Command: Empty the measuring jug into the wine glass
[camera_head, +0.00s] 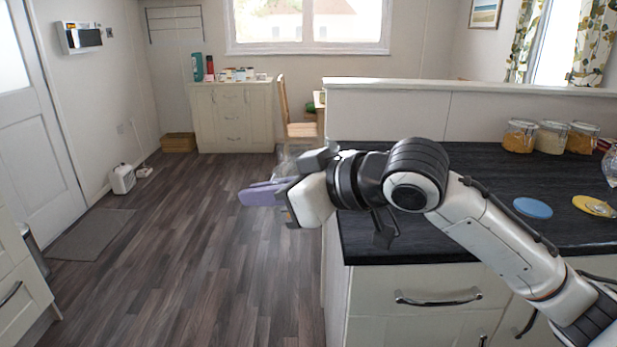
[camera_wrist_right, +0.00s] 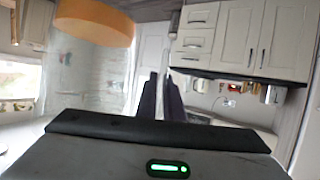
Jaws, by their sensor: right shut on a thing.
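The measuring jug (camera_wrist_right: 105,75) is clear, with faint markings on its wall, in the right wrist view. An orange content (camera_wrist_right: 95,20) shows in it at the top of that view. In the head view a faint clear shape (camera_head: 290,158), likely the jug, is mostly hidden behind my right gripper (camera_head: 262,193). This gripper is shut on the jug and holds it over the floor, left of the counter; its fingers (camera_wrist_right: 161,90) show beside the jug, and the exact grip is unclear. A clear glass object (camera_head: 611,166) is cut off at the right edge; I cannot tell whether it is the wine glass. My left gripper is out of view.
A raised ledge (camera_head: 460,88) runs behind. The wooden floor (camera_head: 190,260) at left is open.

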